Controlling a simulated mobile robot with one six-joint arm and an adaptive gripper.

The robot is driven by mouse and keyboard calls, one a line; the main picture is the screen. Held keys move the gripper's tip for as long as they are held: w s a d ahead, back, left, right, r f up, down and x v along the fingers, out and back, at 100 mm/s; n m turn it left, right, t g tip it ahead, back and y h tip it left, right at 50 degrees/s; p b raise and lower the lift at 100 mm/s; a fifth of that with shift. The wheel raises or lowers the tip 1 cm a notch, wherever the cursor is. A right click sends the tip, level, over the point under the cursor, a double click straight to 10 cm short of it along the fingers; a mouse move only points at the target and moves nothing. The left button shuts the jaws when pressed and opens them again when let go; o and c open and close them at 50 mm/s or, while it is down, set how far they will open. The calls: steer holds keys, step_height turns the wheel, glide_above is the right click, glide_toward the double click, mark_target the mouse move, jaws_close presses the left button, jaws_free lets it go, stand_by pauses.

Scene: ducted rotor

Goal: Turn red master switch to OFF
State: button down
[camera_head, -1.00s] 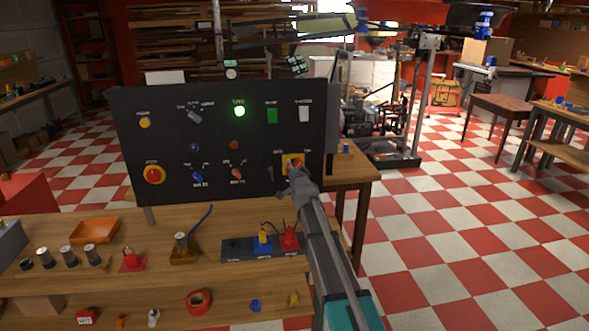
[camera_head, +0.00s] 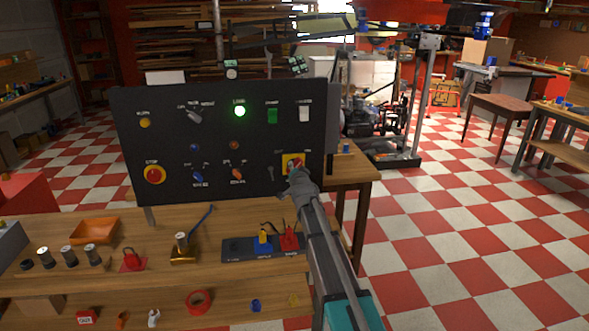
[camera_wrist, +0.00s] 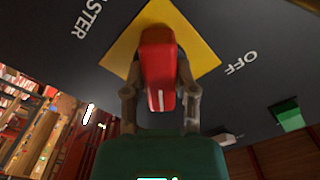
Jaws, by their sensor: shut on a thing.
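The red master switch (camera_wrist: 158,68) is a red handle on a yellow diamond plate (camera_wrist: 196,42) on the black panel. In the wrist view its white mark points toward the bottom of the picture, and the word OFF (camera_wrist: 242,63) is printed to its right. My gripper (camera_wrist: 160,98) is shut on the red handle, one finger on each side. In the head view my gripper (camera_head: 297,177) reaches the yellow plate (camera_head: 286,160) at the panel's lower right and hides part of the switch.
Below, the wooden bench (camera_head: 215,280) holds padlocks, an orange tray (camera_head: 94,230) and red tape (camera_head: 199,301).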

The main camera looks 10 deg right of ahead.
steer(key=n, duration=0.8)
steer(key=shift+n, duration=0.3)
steer(key=n, duration=0.8)
steer(key=shift+n, duration=0.4)
steer(key=shift+d, duration=0.1)
steer(key=shift+c, duration=2)
jaws_free()
